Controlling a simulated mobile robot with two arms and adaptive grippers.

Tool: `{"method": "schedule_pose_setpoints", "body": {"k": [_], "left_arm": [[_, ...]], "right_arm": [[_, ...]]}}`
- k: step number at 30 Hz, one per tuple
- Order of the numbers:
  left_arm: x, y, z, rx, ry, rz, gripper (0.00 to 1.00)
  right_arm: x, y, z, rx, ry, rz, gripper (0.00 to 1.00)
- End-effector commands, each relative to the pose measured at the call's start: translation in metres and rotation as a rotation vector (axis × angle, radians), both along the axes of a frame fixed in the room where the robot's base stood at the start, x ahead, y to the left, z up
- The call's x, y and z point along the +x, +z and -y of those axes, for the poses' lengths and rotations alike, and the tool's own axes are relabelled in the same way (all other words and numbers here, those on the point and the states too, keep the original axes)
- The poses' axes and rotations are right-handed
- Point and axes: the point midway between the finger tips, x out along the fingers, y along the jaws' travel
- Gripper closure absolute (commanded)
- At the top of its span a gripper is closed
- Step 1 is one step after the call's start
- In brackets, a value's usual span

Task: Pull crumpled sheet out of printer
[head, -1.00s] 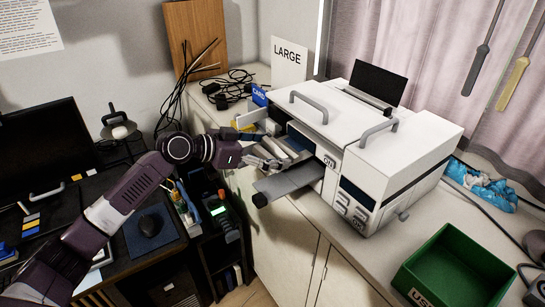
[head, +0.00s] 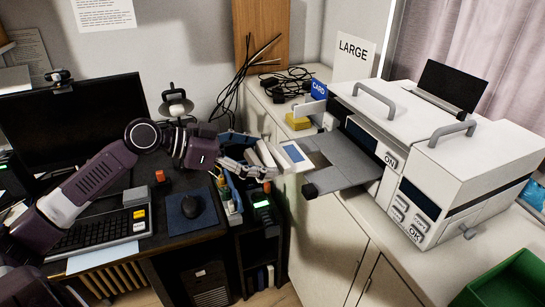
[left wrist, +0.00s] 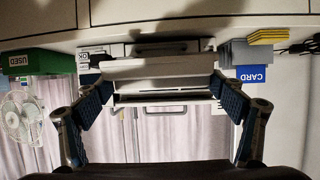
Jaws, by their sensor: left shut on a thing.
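The white printer (head: 470,150) stands on the counter with its grey output tray (head: 350,172) sticking out to the left. My left gripper (head: 268,156) is left of the tray, above the gap between desk and counter. It is shut on the crumpled sheet (head: 292,154), a pale piece with a blue patch. The sheet is outside the printer's opening, near the tray's outer end. In the left wrist view, the fingers (left wrist: 163,84) frame the printer upside down; sheet and printer front are hard to tell apart there. My right gripper is out of view.
A green bin (head: 500,285) sits at the counter's front right. A blue CARD box (head: 319,91) and yellow pads (head: 298,121) stand behind the tray.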

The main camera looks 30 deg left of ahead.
Motion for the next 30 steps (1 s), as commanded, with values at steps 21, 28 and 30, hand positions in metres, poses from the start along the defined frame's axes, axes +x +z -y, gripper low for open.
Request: {"method": "schedule_pose_setpoints", "body": {"k": [21, 28, 30], "left_arm": [[-0.011, 0.000, -0.009, -0.002, 0.000, -0.001, 0.25], [-0.022, 0.001, -0.018, -0.001, 0.001, -0.001, 0.25], [-0.025, 0.002, -0.020, -0.002, 0.001, 0.000, 0.25]], "right_arm": [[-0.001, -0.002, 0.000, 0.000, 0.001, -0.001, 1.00], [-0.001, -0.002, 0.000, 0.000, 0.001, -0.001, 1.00], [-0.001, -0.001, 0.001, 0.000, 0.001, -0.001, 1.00]]}}
